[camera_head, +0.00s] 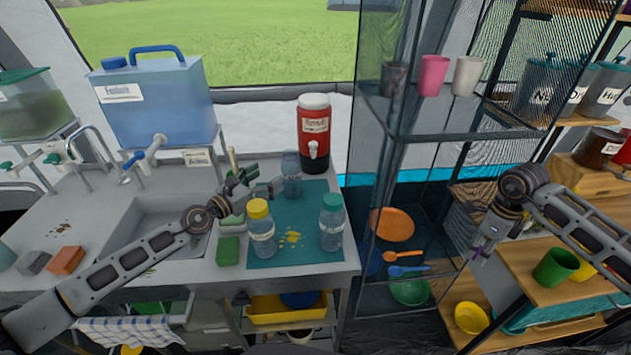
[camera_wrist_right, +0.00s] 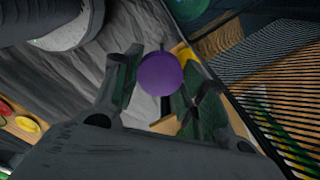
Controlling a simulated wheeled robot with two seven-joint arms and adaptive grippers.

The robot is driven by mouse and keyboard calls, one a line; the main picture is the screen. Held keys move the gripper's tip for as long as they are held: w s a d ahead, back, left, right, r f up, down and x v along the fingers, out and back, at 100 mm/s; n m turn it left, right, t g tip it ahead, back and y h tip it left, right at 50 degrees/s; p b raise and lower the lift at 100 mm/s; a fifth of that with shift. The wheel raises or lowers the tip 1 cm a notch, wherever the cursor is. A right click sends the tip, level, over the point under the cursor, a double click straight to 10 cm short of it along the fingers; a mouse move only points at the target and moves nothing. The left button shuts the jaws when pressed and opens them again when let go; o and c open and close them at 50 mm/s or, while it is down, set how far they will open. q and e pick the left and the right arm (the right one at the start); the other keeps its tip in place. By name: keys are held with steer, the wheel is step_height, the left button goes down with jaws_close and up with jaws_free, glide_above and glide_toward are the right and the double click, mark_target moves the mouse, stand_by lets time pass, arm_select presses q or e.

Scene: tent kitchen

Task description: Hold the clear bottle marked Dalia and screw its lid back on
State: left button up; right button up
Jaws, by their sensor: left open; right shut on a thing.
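Three clear bottles stand on the teal mat (camera_head: 280,251). The rear bottle (camera_head: 292,178) is upright and shows no coloured lid. The others are a yellow-lidded bottle (camera_head: 261,230) and a teal-lidded bottle (camera_head: 331,224). Their labels are too small to read, so I cannot tell which is marked Dalia. My left gripper (camera_head: 270,188) is open at the left side of the rear bottle; I cannot tell if it touches. My right gripper (camera_head: 482,246) is shut on a purple lid (camera_wrist_right: 161,73), held in the air in front of the right-hand shelves, well away from the bottles.
The sink (camera_head: 160,219) lies left of the mat, with a green sponge (camera_head: 228,251) between. A red drink cooler (camera_head: 314,133) stands behind the rear bottle. A glass-shelved rack (camera_head: 450,113) with cups stands between the counter and my right gripper.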

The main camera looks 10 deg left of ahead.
arm_select(q)
steer(key=b, duration=0.4)
glide_toward(286, 177)
steer(key=shift+x, duration=0.85)
arm_select(e)
steer(key=shift+f, duration=2.4)
arm_select(q)
steer(key=shift+w+d, duration=0.15)
arm_select(e)
steer(key=shift+r, duration=0.1)
arm_select(q)
steer(key=shift+p+x, duration=0.35)
steer(key=shift+x, duration=0.45)
arm_select(e)
steer(key=shift+r, duration=0.4)
arm_select(q)
steer(key=shift+p+x, duration=0.6)
steer(key=shift+x, duration=1.4)
arm_select(e)
steer(key=shift+r, duration=0.6)
arm_select(q)
steer(key=shift+w+d, duration=0.2)
steer(key=shift+w, duration=0.2)
arm_select(e)
steer(key=shift+r, duration=0.1)
arm_select(q)
steer(key=shift+w, duration=0.1)
